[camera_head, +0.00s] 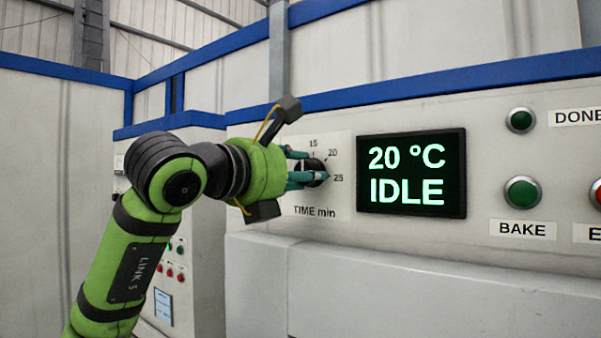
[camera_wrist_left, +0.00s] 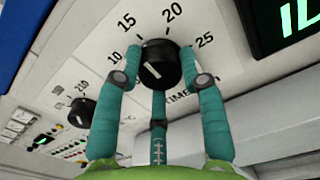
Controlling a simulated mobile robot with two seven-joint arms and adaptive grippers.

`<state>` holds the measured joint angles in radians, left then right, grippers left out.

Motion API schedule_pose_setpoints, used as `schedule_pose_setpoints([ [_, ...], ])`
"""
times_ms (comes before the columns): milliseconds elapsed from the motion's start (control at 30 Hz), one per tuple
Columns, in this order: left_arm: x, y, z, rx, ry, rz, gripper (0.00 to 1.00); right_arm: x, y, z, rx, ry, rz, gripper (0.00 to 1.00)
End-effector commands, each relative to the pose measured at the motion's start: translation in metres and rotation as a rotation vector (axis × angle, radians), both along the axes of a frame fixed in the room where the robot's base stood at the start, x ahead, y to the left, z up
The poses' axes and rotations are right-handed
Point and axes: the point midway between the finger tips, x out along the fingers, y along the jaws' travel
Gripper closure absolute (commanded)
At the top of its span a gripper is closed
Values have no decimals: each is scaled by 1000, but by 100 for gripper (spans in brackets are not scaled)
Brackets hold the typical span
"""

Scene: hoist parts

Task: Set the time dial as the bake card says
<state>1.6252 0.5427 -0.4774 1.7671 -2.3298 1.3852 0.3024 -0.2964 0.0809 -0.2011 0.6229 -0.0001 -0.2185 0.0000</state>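The time dial (camera_wrist_left: 160,63) is a black round knob with a white pointer line, on a panel marked "TIME min". In the left wrist view its line slants up and left, roughly toward the 15; the exact setting is hard to tell. My left gripper (camera_head: 306,174) is at the dial in the head view. In the left wrist view its teal fingers (camera_wrist_left: 160,75) close around the knob from left, right and below, with the tips against its sides. The dial's left side is hidden in the head view. No readable bake card shows. My right gripper is out of view.
A display (camera_head: 411,174) right of the dial reads "20 °C IDLE". A green BAKE button (camera_head: 522,192) and a green DONE light (camera_head: 520,120) are further right. A second black knob (camera_wrist_left: 82,112) shows in the left wrist view. A ledge (camera_head: 420,275) juts out below.

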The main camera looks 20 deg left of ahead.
Motion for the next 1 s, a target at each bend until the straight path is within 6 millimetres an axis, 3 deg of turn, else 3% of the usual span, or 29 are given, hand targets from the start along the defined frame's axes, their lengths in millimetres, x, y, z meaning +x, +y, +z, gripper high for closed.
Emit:
schedule_pose_setpoints([
  [367, 0, 0, -3, -80, 32, 0, 93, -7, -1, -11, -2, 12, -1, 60],
  [1000, 0, -1, -4, -577, 213, -2, 93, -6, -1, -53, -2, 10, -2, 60],
])
